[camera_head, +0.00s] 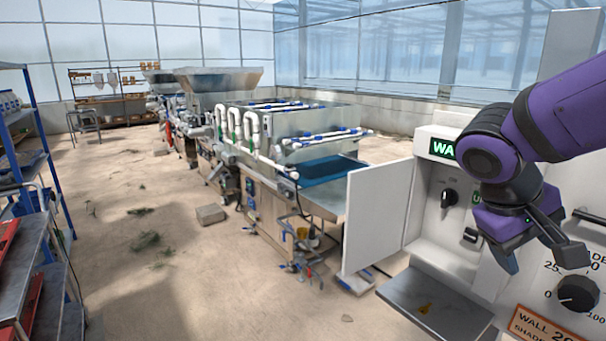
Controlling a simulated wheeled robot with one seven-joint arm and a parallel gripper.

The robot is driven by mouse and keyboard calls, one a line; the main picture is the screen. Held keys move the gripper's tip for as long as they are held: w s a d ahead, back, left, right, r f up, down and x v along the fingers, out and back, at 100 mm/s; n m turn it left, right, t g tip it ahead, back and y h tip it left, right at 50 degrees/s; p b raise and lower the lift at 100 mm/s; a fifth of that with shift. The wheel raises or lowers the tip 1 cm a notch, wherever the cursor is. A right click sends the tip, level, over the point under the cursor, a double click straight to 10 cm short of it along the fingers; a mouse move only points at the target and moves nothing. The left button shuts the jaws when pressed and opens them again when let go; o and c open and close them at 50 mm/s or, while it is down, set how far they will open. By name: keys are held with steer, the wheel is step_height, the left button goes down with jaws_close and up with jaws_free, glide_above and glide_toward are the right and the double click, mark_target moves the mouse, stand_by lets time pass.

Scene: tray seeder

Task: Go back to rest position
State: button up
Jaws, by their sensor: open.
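My gripper (540,256) is at the right of the view, at the end of my purple and black arm. It is open, with its two dark fingers apart and nothing between them. It hangs in front of a white control cabinet (428,250). It looks close to the panel, but I cannot tell whether it touches it. My arm hides part of the green-lit display (441,147) and part of the panel behind it.
A white cabinet door (376,216) stands open left of the cabinet. Black knobs (449,198) (578,293) and a metal shelf (435,305) are close by. The tray seeder (268,210) stands in the middle. A blue-framed rack (50,170) is at left. The floor between is mostly clear.

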steer(key=s+a+r+m+t+y, duration=0.1)
steer(key=s+r+t+y, duration=0.4)
steer(key=s+y, duration=0.1)
steer(key=shift+s+a, duration=0.15)
steer(key=shift+s, duration=0.3)
